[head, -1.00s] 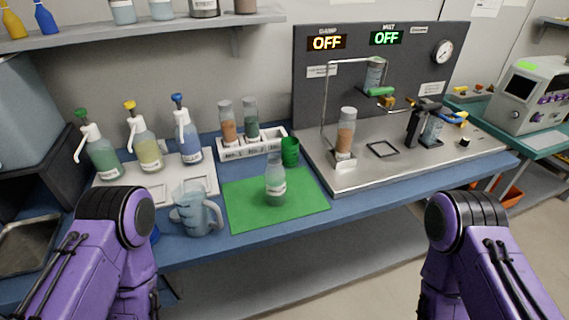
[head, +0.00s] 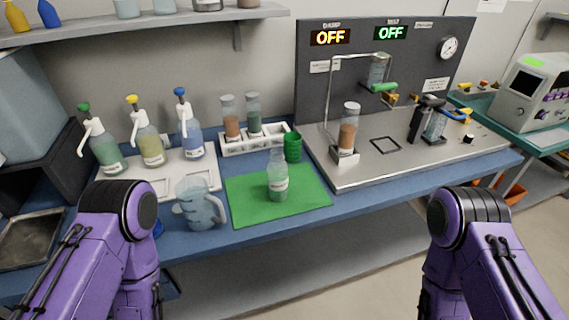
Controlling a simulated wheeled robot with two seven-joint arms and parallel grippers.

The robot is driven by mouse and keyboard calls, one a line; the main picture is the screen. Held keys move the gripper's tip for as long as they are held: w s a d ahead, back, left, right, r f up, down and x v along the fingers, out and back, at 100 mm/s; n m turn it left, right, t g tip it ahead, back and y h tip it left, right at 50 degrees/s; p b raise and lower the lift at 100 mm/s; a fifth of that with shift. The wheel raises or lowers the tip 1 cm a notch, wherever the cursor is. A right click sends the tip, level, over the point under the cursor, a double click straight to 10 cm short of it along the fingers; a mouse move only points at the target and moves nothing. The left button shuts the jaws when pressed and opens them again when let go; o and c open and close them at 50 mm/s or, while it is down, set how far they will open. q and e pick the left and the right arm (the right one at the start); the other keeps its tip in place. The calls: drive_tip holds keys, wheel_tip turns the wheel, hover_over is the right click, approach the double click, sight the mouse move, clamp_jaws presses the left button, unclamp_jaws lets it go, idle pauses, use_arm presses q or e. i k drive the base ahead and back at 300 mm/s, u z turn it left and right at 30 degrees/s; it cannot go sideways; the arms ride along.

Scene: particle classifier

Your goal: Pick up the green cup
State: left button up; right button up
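The green cup (head: 293,147) stands upright on the blue bench, just behind the green mat (head: 306,205) and at the right end of the white rack (head: 238,150). A clear labelled bottle (head: 278,184) stands on the mat in front of the cup and to its left. My two purple arms show at the lower left and lower right, both well short of the cup.
A clear jug (head: 199,206) stands left of the mat. Several pump bottles (head: 148,145) stand on a white tray at the left. A metal station with a dark panel (head: 310,88) is right of the cup. The mat's right part is clear.

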sight(293, 140)
drive_tip(key=z, duration=1.4)
drive_tip(key=i, duration=0.5)
drive_tip(key=u, duration=2.05)
